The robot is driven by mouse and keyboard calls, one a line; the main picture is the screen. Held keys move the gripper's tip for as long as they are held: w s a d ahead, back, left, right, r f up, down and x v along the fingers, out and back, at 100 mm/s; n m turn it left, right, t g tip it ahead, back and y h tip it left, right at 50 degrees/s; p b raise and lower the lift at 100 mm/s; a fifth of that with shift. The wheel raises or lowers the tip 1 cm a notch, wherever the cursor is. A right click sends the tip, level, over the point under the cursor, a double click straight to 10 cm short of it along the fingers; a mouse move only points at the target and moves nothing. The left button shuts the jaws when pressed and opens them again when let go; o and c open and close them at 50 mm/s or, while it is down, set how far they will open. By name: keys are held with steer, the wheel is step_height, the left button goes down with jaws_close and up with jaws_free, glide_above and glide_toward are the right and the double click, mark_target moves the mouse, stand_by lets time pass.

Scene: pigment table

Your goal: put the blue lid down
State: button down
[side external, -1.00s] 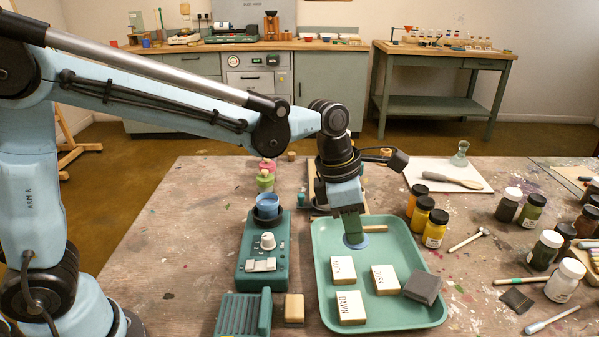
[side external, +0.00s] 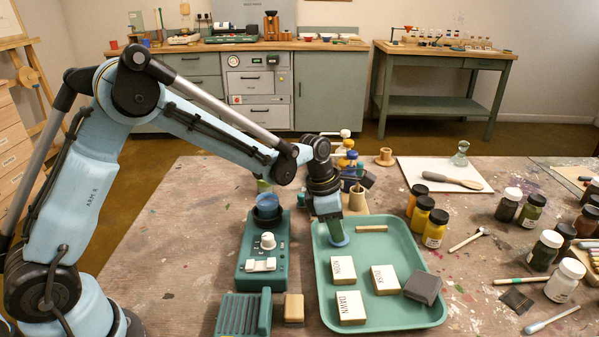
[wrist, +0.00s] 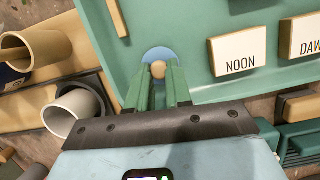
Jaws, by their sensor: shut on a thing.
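The blue lid (side external: 338,241) is a flat disc at the far left corner of the green tray (side external: 318,275). In the wrist view the lid (wrist: 148,54) shows a round wooden knob between my fingertips. My gripper (side external: 335,230) is shut on that knob, with its fingers (wrist: 158,75) either side of it. The lid lies over the tray floor near its edge. Whether it touches the floor or hangs just above it, I cannot tell. The lid's near part is hidden by the knob and fingers in the wrist view.
The tray also holds labelled blocks, including the NOON block (side external: 343,269), a wooden stick (side external: 372,228) and a dark grey block (side external: 422,287). A green device (side external: 262,250) with a blue cup (side external: 267,203) stands to the left. Jars (side external: 435,228) stand to the right. The tray's far right is clear.

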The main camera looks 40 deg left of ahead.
steer(key=shift+f, duration=0.25)
steer(key=shift+f, duration=0.1)
steer(key=c, duration=1)
jaws_free()
steer(key=shift+c, duration=0.2)
steer(key=v, duration=1.2)
steer(key=s+a+m+t+y, duration=0.1)
steer(key=s+a+m+t, duration=0.1)
steer(key=s+m, duration=0.6)
steer(key=s+a+r+m+t+y, duration=0.1)
steer(key=s+a+m+t, duration=0.2)
steer(key=s+m, duration=0.6)
steer(key=shift+m, duration=4.7)
